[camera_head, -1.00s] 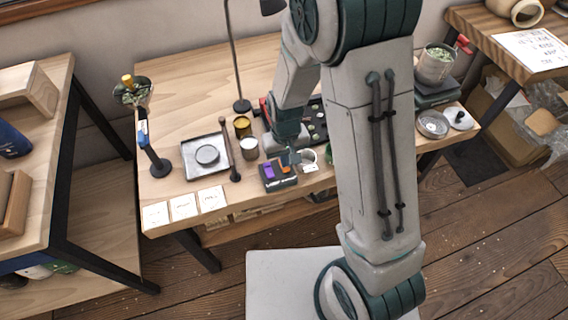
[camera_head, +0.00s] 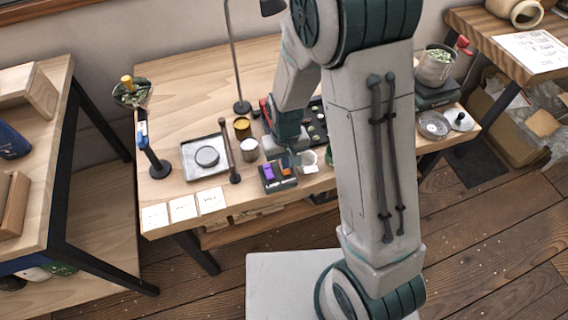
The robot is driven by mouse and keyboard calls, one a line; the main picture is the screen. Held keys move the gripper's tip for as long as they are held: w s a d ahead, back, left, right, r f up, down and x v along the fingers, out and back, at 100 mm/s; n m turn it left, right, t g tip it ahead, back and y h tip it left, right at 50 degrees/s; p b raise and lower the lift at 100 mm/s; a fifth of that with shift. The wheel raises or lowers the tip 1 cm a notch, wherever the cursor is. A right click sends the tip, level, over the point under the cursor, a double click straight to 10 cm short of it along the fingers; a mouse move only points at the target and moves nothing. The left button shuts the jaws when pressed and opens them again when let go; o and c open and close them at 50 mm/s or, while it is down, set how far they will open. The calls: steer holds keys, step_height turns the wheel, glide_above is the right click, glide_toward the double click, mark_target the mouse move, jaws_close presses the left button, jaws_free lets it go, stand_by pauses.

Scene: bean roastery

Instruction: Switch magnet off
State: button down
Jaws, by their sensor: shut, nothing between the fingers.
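A small dark switch box (camera_head: 281,184) stands near the front edge of the middle table. It has a purple rocker (camera_head: 268,172) on the left and an orange rocker (camera_head: 285,169) on the right. White lettering runs along its front; I make out what looks like "LAMP" at the left, and the rest is too small to read. My gripper (camera_head: 294,159) points down just behind the orange rocker, its fingers shut and empty. At this size I cannot tell whether the fingertips touch the rocker or which way it is tilted.
A dark upright rod (camera_head: 230,155), a white-topped jar (camera_head: 249,149) and a yellow tin (camera_head: 242,128) stand left of the box. A square tray (camera_head: 190,163) lies farther left. A pale cup (camera_head: 309,161) is close on the right. My arm hides part of the table.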

step_height(320, 180, up, 6)
steer(key=p, duration=0.4)
steer(key=shift+r, duration=0.25)
stand_by(0.4)
steer(key=s+d+r+m+t, duration=0.1)
steer(key=s+d+r, duration=0.5)
steer(key=r, duration=0.4)
steer(key=s+d+r+m+t, duration=0.2)
steer(key=s+d+r, duration=0.4)
steer(key=r, duration=0.4)
steer(key=shift+s+r, duration=0.35)
steer(key=shift+s, duration=0.05)
